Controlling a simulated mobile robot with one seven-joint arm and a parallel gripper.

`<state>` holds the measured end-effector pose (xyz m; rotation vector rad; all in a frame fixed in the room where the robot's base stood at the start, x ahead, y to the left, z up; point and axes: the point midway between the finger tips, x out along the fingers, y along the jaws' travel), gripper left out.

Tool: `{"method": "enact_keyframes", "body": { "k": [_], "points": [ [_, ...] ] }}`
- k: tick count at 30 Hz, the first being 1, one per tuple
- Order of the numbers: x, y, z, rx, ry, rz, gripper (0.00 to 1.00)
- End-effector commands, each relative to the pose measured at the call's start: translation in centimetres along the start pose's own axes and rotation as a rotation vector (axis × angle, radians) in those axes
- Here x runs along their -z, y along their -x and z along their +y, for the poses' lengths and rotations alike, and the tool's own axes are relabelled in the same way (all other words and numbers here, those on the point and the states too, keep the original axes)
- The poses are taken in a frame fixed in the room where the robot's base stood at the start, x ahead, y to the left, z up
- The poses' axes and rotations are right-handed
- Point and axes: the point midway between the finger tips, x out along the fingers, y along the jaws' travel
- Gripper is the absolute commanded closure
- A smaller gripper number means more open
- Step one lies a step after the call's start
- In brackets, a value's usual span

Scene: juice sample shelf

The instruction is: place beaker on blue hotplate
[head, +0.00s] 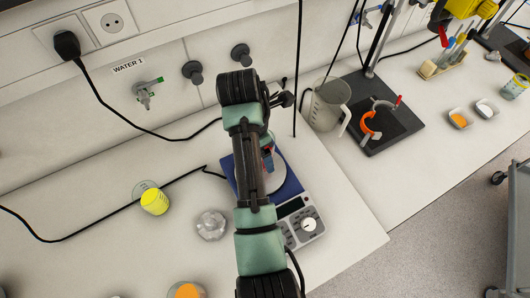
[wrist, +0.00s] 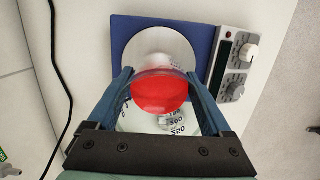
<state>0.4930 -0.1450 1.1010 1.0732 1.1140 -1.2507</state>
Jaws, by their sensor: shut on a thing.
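The blue hotplate (head: 290,190) has a round pale heating plate and a grey control panel with knobs. In the wrist view the blue hotplate (wrist: 205,38) fills the upper middle. My gripper (wrist: 160,82) is shut on a clear beaker (wrist: 160,118) holding red liquid, its fingers on either side of it. The beaker covers the near part of the heating plate in that view. I cannot tell whether its base touches the plate. In the head view my arm hides most of the gripper and beaker.
An orange-filled vessel (head: 187,291) is at the bottom edge. A plastic pitcher (head: 327,105) and a black-based stand (head: 395,128) are to the right. A black cable crosses the counter.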

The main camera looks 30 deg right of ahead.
Motion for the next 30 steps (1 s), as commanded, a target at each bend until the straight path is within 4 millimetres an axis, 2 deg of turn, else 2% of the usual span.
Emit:
{"method": "enact_keyframes", "body": {
  "k": [5,12,25,26,28,30],
  "points": [
    [0.2,-1.4,0.0,-0.001,0.000,0.000,0.90],
    [0.7,-4.4,0.0,0.000,0.000,0.001,0.90],
    [0.8,-5.2,0.0,-0.002,-0.001,0.000,0.90],
    [0.8,-5.2,0.0,-0.001,-0.001,0.000,0.13],
    [0.8,-5.2,0.0,-0.001,-0.001,0.000,0.00],
    [0.8,-5.2,0.0,-0.001,-0.001,0.000,0.00]
  ]
}}
